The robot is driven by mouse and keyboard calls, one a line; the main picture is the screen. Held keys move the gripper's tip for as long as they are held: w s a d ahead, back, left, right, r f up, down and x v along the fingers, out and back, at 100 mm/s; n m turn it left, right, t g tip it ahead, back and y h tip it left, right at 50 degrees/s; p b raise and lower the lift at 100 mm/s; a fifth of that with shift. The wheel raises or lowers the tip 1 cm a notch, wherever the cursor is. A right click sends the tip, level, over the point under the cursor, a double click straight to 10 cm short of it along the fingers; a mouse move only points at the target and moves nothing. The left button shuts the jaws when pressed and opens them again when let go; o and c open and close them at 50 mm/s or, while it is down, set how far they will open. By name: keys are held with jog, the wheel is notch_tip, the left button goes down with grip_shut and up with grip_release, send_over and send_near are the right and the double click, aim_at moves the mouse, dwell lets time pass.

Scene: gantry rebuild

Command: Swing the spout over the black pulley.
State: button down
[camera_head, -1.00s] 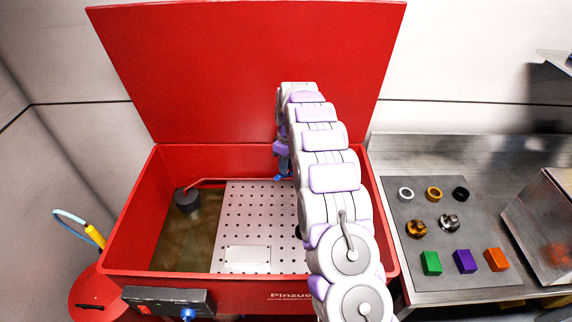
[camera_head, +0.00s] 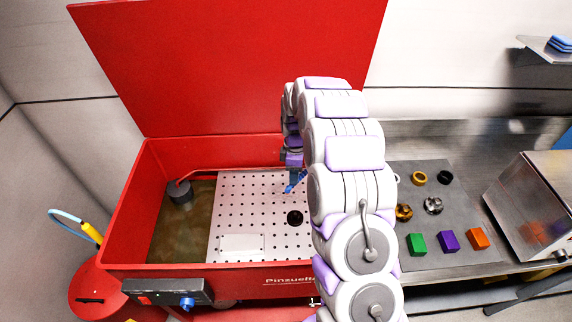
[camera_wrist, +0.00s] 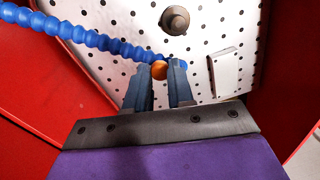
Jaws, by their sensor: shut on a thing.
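The blue segmented spout (camera_wrist: 85,38) runs in from the upper left of the wrist view to an orange nozzle tip (camera_wrist: 159,70). My gripper (camera_wrist: 161,84) is shut on the spout near this tip. In the head view a short blue piece of the spout (camera_head: 296,182) shows below my gripper, and the arm hides part of that area. The black pulley (camera_head: 295,218) lies on the perforated plate (camera_head: 230,205), in front of the spout in the head view. In the wrist view the pulley (camera_wrist: 175,20) is beyond the tip, slightly right, so the two look apart.
The red basin (camera_head: 125,225) surrounds the plate, with its red lid (camera_head: 220,70) raised behind. A dark cylinder (camera_head: 180,191) stands at the basin's left. A grey mat (camera_head: 420,205) at right holds rings, metal parts and coloured blocks.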

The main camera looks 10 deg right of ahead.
jog(key=shift+s+d+r+n+p, duration=0.1)
jog(key=shift+s+d+n+p, duration=0.3)
jog(key=shift+s+d+n, duration=0.55)
jog(key=shift+s+d, duration=0.1)
jog(key=shift+s, duration=0.15)
jog(key=c, duration=1)
grip_release()
jog(key=shift+w+d+r+p, duration=0.1)
jog(key=shift+w+r+p, duration=0.3)
jog(key=shift+r, duration=2.45)
jog(key=shift+w+d+r+p, duration=0.15)
jog(key=shift+r+p, duration=0.4)
jog(key=shift+r, duration=2.3)
jog(key=shift+w+a+r+p, duration=0.1)
jog(key=shift+w+r+p, duration=0.3)
jog(key=shift+r, duration=2.45)
jog(key=shift+s, duration=0.15)
